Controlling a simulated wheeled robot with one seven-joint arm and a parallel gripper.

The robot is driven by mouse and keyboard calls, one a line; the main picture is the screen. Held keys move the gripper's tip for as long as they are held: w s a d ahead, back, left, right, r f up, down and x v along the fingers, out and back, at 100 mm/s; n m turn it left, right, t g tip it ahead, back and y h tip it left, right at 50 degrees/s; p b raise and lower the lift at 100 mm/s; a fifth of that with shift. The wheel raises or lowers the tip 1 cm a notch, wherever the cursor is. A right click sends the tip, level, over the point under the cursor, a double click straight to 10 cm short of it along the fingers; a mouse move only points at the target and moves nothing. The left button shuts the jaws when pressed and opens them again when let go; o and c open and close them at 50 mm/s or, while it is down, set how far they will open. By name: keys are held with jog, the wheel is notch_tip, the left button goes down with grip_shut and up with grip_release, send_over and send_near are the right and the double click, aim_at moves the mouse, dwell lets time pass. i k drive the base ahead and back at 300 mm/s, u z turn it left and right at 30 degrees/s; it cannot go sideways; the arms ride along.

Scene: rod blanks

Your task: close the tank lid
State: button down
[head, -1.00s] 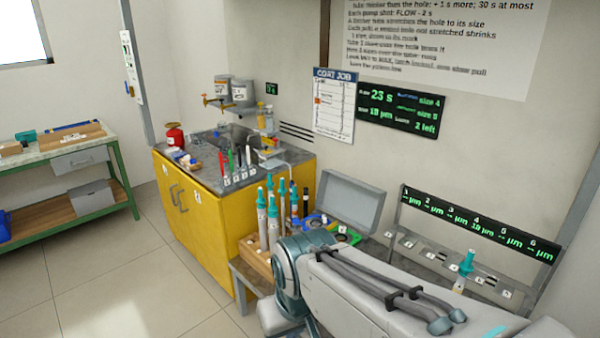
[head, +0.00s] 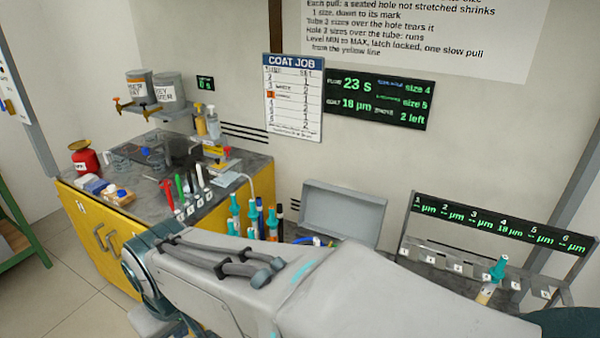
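A grey, shallow, tray-like panel with a raised rim (head: 340,215) stands tilted up behind my arm, on the right of the yellow cabinet; it looks like an open lid, but what it belongs to is hidden below. I cannot tell for certain that it is the tank lid. A dark vessel (head: 181,153) sits on the yellow cabinet's top at the back; its opening is too small to read. My arm stretches across the lower middle of the head view. My gripper is out of the picture.
The yellow cabinet (head: 100,240) carries coloured handles in a row, a red can (head: 86,162) and bottles. Teal-capped rods (head: 253,218) stand behind my arm. A numbered rack (head: 480,265) at the right holds one teal-capped rod (head: 492,280). Floor shows at lower left.

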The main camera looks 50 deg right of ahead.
aim_at(339, 212)
jog(key=z, duration=0.8)
jog(key=i, duration=1)
jog(key=z, duration=0.95)
